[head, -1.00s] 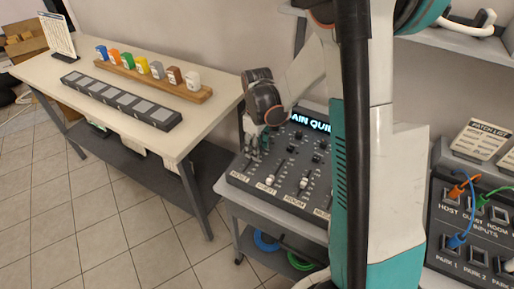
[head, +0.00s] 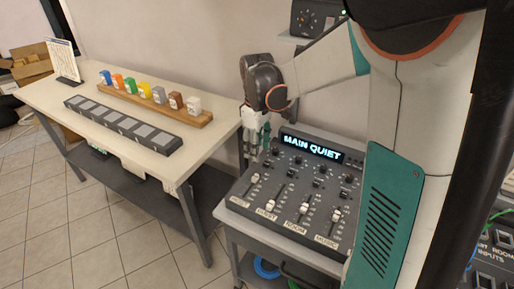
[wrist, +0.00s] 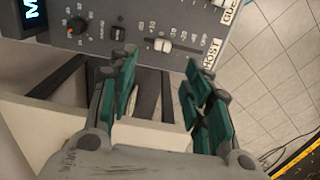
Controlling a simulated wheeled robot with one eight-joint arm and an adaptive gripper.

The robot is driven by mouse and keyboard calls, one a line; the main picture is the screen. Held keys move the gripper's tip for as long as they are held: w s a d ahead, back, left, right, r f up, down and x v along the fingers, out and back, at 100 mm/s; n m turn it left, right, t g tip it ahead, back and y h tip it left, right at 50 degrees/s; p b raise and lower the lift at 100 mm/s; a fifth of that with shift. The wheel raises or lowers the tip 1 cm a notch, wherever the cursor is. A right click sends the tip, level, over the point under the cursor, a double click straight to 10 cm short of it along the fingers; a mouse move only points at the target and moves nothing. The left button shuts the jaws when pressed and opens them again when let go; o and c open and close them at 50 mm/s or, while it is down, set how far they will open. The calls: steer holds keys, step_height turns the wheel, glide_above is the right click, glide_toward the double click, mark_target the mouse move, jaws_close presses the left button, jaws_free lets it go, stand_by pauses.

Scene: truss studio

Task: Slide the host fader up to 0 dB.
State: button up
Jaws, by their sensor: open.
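The mixer (head: 290,187) has several faders and a lit "MAIN QUIET" display. The host fader's pale cap (head: 255,178) is on the leftmost track, higher than the guest fader cap (head: 270,205). In the wrist view the host cap (wrist: 163,45) stands partway along its track, away from the HOST label (wrist: 213,52). My gripper (head: 262,145) is by the mixer's back left. Its teal fingers (wrist: 161,64) are spread and empty; the cap shows just past their tips, apart from them.
A table (head: 40,97) at left holds a wooden rack (head: 150,107) of coloured blocks and a dark strip with grey pads (head: 122,124). Tiled floor is open in front.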

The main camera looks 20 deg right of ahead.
mark_target(255, 176)
steer(key=f+b, duration=0.1)
steer(key=f, duration=0.3)
steer(key=f+b, duration=0.1)
steer(key=f, duration=0.7)
steer(key=shift+a+b, duration=0.3)
steer(key=shift+b, duration=0.1)
